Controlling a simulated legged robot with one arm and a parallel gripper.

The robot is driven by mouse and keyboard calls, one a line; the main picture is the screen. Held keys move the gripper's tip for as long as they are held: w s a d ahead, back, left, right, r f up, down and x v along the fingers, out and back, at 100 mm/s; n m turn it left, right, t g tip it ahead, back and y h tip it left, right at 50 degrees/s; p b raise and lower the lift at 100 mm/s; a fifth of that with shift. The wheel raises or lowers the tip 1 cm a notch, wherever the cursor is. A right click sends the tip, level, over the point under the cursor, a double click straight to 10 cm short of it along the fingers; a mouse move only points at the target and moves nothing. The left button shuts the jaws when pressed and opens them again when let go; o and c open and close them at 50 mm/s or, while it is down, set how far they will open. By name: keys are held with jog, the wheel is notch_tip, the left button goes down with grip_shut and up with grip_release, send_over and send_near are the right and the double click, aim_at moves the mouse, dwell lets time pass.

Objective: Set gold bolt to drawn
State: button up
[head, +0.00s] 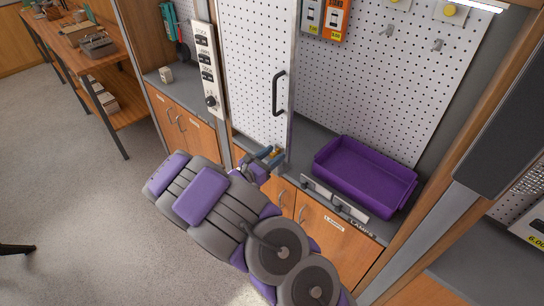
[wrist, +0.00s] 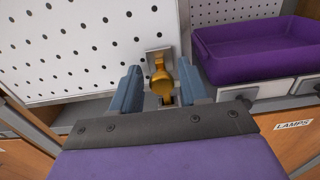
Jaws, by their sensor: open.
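The gold bolt (wrist: 162,82) sits in a grey metal bracket at the lower right corner of the white perforated sliding panel (wrist: 85,45). In the wrist view my gripper (wrist: 158,88) is open, with one blue-grey finger on each side of the bolt. Whether either finger touches the bolt I cannot tell. In the head view my gripper (head: 266,158) is at the panel's lower edge, and a small gold part of the bolt (head: 277,152) shows beside it. The lower end of the bolt is partly hidden by my gripper's body in the wrist view.
A purple tray (head: 333,178) stands on the counter to the right. A black handle (head: 279,93) is on the panel's right edge. A switch plate (head: 208,70) is at left. Small drawers (head: 317,189) and wooden cabinet doors (head: 325,235) are below. Open floor (head: 75,210) lies at left.

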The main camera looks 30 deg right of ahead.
jog(key=shift+a, duration=0.2)
jog(key=shift+d, duration=0.25)
jog(key=c, duration=0.4)
grip_shut()
